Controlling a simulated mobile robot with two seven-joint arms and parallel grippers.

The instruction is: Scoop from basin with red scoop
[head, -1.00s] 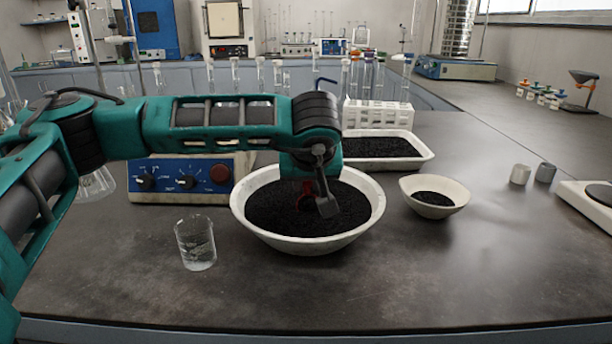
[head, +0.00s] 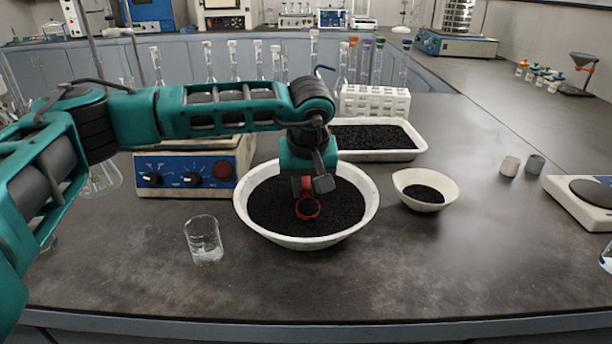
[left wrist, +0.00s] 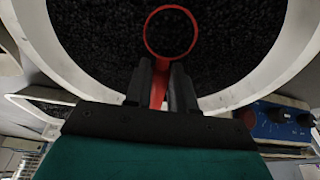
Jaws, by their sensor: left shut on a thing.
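The basin (head: 369,190) is a white round bowl full of black granules at the middle of the bench. The red scoop (head: 308,208) has a round cup and is over the basin, inside its rim. My left gripper (head: 306,186) reaches down over the basin and is shut on the scoop's handle. In the left wrist view the red scoop (left wrist: 169,60) sticks out ahead of the two dark fingers (left wrist: 160,88), with black granules in and around its ring. I cannot tell how deep the cup sits in the granules. My right gripper is out of view.
A white tray (head: 421,144) of black granules lies behind the basin. A small bowl (head: 452,192) with black granules stands to its right. A glass beaker (head: 204,240) is at the front left, a blue-panelled device (head: 205,178) behind it. A balance (head: 590,201) is far right. The front right bench is clear.

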